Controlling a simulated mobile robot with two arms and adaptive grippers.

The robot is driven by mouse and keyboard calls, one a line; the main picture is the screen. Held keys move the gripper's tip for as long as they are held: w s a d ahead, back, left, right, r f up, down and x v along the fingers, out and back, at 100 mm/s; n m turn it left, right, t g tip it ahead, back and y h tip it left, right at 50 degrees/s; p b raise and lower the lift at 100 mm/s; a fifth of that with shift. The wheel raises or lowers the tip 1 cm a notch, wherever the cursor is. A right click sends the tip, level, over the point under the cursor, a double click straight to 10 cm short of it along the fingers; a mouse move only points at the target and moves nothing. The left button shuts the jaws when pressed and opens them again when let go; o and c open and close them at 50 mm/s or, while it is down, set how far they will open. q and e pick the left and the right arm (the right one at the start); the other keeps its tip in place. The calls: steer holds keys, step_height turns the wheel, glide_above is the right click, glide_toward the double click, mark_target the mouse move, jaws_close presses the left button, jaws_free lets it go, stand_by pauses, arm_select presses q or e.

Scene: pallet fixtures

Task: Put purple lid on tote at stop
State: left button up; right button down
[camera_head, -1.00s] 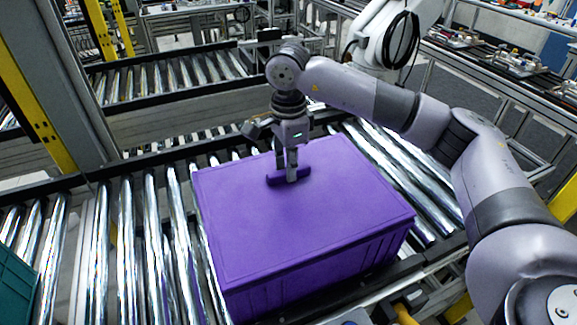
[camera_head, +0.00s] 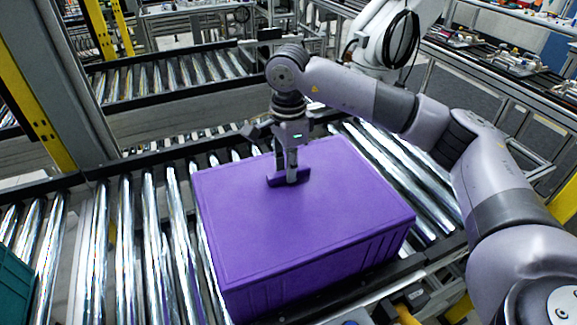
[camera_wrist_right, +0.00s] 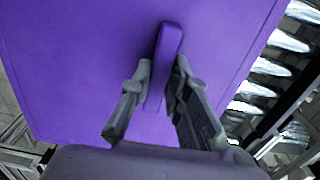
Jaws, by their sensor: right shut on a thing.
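The purple lid (camera_head: 300,215) lies flat over the top of the purple tote (camera_head: 320,283), and its edges look lined up with the tote's walls. The tote stands on the roller conveyor. My right gripper (camera_head: 287,180) is above the lid's middle, shut on its raised purple handle. In the right wrist view, the handle (camera_wrist_right: 167,45) stands between the fingers of my right gripper (camera_wrist_right: 165,75), and the flat lid (camera_wrist_right: 75,70) fills much of the picture. The tote's far walls are hidden. My left gripper is not in view.
Shiny conveyor rollers (camera_head: 125,250) run on the left and right of the tote. A teal tote (camera_head: 14,290) shows at the left edge. A grey and yellow post (camera_head: 55,80) stands at the upper left. A white robot arm (camera_head: 375,40) is at the back.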

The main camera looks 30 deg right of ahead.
steer(key=shift+f, duration=0.15)
steer(key=c, duration=1.4)
jaws_free()
steer(key=shift+c, duration=0.2)
step_height(320, 180, up, 12)
